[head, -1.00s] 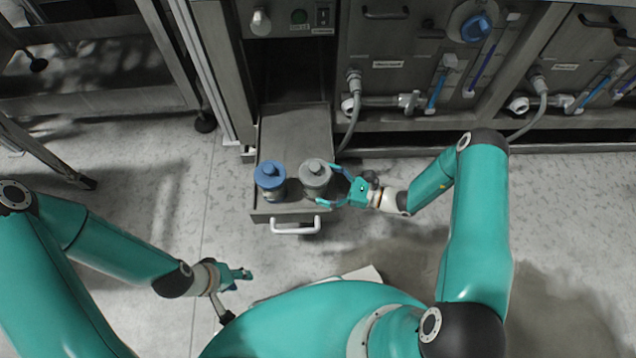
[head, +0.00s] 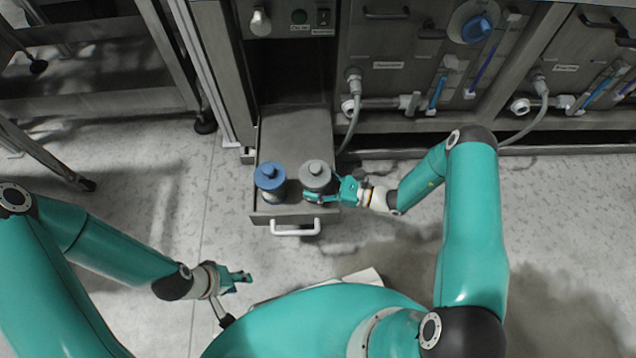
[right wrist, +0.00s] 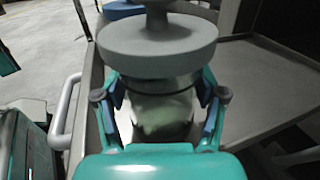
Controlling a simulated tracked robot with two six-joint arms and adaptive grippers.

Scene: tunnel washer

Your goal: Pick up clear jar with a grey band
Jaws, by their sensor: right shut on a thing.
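The clear jar with a grey band (head: 315,178) has a grey lid with a knob and stands upright in the open drawer. In the right wrist view the jar (right wrist: 162,115) shows a clear body with something pale greenish inside, under its wide grey lid. My right gripper (head: 318,196) comes from the right and is shut on the jar's body below the lid; in the right wrist view its fingers (right wrist: 163,105) press on both sides. My left gripper (head: 240,277) hangs low at the left, away from the drawer; its finger gap is not clear.
A jar with a blue lid (head: 270,177) stands in the drawer just left of the grey one. The drawer (head: 294,130) is pulled out, with a white handle (head: 295,228) in front. Machine panels with hoses and valves (head: 408,100) stand behind. Floor is open to the left.

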